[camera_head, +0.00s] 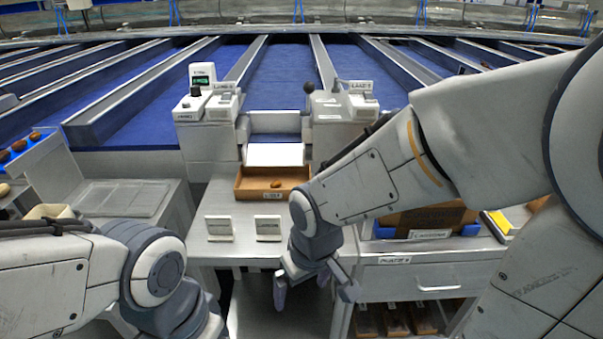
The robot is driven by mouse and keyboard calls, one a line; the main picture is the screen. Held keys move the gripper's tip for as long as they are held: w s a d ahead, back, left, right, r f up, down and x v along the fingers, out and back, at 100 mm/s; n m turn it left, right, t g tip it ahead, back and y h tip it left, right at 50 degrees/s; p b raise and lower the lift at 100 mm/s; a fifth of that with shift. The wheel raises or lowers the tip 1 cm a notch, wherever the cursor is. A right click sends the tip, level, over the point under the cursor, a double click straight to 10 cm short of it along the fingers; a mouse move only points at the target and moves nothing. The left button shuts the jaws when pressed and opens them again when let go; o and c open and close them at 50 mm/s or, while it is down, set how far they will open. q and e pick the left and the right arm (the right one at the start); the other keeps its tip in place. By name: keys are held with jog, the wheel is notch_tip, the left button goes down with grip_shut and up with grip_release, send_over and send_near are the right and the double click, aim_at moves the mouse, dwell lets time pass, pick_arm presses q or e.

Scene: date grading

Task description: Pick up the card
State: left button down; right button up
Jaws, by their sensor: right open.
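Two small white cards stand side by side on the light work surface: the left card (219,228) and the right card (268,228). Both carry small dark print that is too small to read. My right gripper (316,289) points down in front of the surface's near edge, below and to the right of the right card. Its fingers are spread and nothing shows between them. It is apart from both cards. My left arm comes in at the lower left, but its gripper is out of the picture.
A brown tray (240,184) with a date in it sits behind the cards. A machine with a white chute (275,154) stands behind it. At the right is a drawer cabinet (390,278) with a brown box (402,218) on top. A sloped blue rack with dates is far left.

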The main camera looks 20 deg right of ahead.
jog(key=w+d+r+m+p, duration=0.2)
jog(key=w+d+r+p, duration=0.2)
jog(key=r+p, duration=0.45)
jog(key=w+d+r+m+p, duration=0.2)
jog(key=w+d+r+p, duration=0.15)
jog(key=r+p, duration=0.55)
jog(key=w+f, duration=0.2)
jog(key=f, duration=0.1)
jog(key=w+f+m+g+p, duration=0.1)
jog(key=w+f, duration=0.1)
jog(key=f, duration=0.2)
jog(key=w+f+m, duration=0.1)
jog(key=w+f, duration=0.1)
jog(key=f, duration=0.2)
jog(key=shift+w+d+f+g+h+p, duration=0.2)
jog(key=shift+w+f+g+h+p, duration=0.1)
jog(key=shift+h, duration=0.1)
jog(key=shift+f, duration=0.55)
notch_tip(320, 180, down, 4)
jog(key=shift+r+p, duration=0.15)
jog(key=shift+p, duration=0.85)
jog(key=shift+w+f, duration=0.1)
jog(key=shift+f, duration=0.65)
pick_arm(q)
notch_tip(320, 180, up, 24)
pick_arm(e)
jog(key=c, duration=1.3)
jog(key=shift+r, duration=0.1)
